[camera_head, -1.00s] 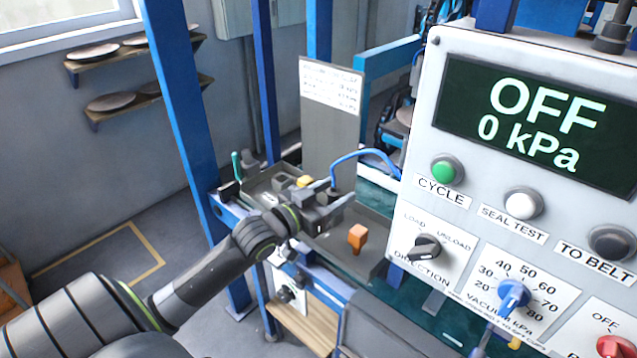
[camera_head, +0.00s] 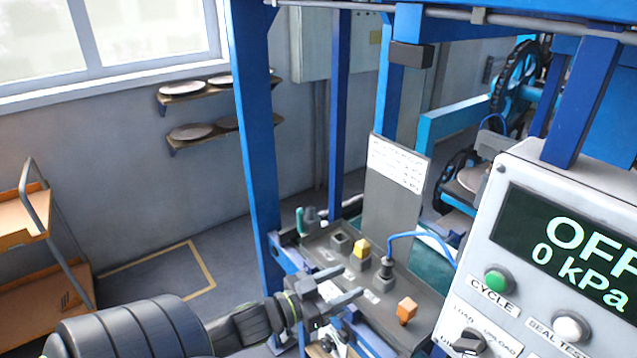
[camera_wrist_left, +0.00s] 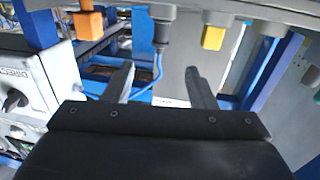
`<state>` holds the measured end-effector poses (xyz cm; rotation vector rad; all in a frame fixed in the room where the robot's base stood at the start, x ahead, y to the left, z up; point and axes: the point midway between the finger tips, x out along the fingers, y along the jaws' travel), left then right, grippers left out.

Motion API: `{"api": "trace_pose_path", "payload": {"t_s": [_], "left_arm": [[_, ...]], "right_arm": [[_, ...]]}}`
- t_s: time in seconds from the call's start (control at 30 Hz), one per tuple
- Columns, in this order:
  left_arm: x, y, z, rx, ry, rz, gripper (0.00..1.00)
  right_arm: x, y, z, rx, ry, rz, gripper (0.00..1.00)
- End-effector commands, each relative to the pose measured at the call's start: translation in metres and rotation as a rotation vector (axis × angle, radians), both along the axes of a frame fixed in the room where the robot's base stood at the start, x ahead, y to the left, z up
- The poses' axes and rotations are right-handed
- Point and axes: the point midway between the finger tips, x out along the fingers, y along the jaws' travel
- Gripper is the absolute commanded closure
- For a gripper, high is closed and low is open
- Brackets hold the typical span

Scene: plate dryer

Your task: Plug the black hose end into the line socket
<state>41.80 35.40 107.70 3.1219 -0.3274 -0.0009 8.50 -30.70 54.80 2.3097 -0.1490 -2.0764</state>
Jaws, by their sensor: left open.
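The black hose end (camera_head: 386,268), with a blue hose (camera_head: 412,236) arching from its top, stands upright on a grey tray-like shelf (camera_head: 330,251). It also shows in the left wrist view (camera_wrist_left: 162,32), which looks upside down. A grey block (camera_head: 340,243), a yellow block (camera_head: 361,247) and an orange block (camera_head: 406,310) stand along the same shelf. I cannot tell which fitting is the line socket, or how deep the hose end sits. My left gripper (camera_head: 351,284) is open and empty, just left of and apart from the hose end. My right gripper is out of view.
A labelled grey panel (camera_head: 396,190) rises behind the shelf. The control box (camera_head: 565,250), reading OFF and 0 kPa, stands to the right. A blue post (camera_head: 255,150) is to the left. Open floor lies beyond the post, near an orange-shelved cart (camera_head: 40,260).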

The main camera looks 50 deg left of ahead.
Motion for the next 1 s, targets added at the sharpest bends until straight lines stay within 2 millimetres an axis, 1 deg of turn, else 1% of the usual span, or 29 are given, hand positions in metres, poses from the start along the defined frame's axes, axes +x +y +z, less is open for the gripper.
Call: {"api": "trace_pose_path", "payload": {"t_s": [0.03, 0.3, 0.4, 0.6, 1.0], "left_arm": [[-0.004, 0.002, 0.005, -0.001, 0.003, 0.002, 0.49], [-0.024, 0.005, 0.005, -0.003, 0.003, 0.003, 0.49], [-0.036, 0.007, 0.0, -0.001, 0.004, -0.001, 0.49], [-0.049, 0.01, 0.0, 0.0, 0.001, 0.0, 0.49], [-0.051, 0.011, 0.0, 0.0, 0.0, 0.002, 0.49]], "right_arm": [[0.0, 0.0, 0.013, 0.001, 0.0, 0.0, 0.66], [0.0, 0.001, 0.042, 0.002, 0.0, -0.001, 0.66], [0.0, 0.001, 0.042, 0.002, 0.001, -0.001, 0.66], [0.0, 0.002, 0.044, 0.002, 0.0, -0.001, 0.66], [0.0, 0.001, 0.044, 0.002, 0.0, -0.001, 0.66]]}}
